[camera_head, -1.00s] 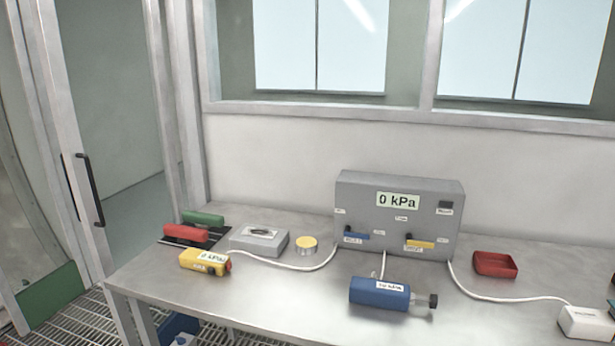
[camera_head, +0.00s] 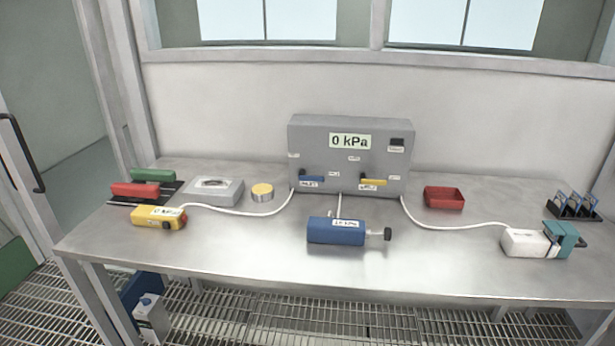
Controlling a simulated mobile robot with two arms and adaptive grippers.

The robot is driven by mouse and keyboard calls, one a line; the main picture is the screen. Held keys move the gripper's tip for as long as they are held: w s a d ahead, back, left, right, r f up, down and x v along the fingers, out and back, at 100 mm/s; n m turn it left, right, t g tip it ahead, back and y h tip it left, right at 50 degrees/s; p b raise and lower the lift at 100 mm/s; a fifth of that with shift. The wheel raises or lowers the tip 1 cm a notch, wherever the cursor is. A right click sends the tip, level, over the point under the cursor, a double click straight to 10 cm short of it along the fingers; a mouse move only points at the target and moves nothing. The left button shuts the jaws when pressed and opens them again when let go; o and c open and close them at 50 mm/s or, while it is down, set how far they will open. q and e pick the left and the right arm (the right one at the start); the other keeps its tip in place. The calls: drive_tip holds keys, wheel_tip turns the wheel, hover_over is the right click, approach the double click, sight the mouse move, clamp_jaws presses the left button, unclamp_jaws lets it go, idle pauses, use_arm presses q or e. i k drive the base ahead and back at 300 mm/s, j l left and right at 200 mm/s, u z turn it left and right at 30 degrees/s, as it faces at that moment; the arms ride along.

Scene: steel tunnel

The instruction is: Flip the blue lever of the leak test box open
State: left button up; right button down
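The leak test box (camera_head: 350,130) is a grey box near the back of the steel table, with a display reading 0 kPa. Its blue lever (camera_head: 312,179) is on the lower left of the front face and lies about horizontal. A yellow lever (camera_head: 373,182) sits on the lower right of the same face, also about horizontal. White hoses run from the box to other items. Neither of my grippers shows in the head view.
On the steel table (camera_head: 250,250) are a blue cylinder (camera_head: 335,231) in front of the box, a yellow gauge (camera_head: 158,217) at left, a red tray (camera_head: 444,198) and a white device (camera_head: 524,243) at right. The table's front strip is clear.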

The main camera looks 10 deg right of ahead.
sight(302, 177)
drive_tip(key=i+j+z, duration=0.1)
drive_tip(key=j, duration=0.25)
drive_tip(key=i+j+z, duration=0.15)
drive_tip(key=j, duration=0.25)
drive_tip(key=i+j+z, duration=0.1)
drive_tip(key=i+j, duration=0.15)
drive_tip(key=j, duration=0.2)
drive_tip(key=i+j+z, duration=0.1)
drive_tip(key=j, duration=0.3)
drive_tip(key=i+j+z, duration=0.1)
drive_tip(key=j, duration=0.35)
drive_tip(key=i+j+z, duration=0.15)
drive_tip(key=j, duration=0.25)
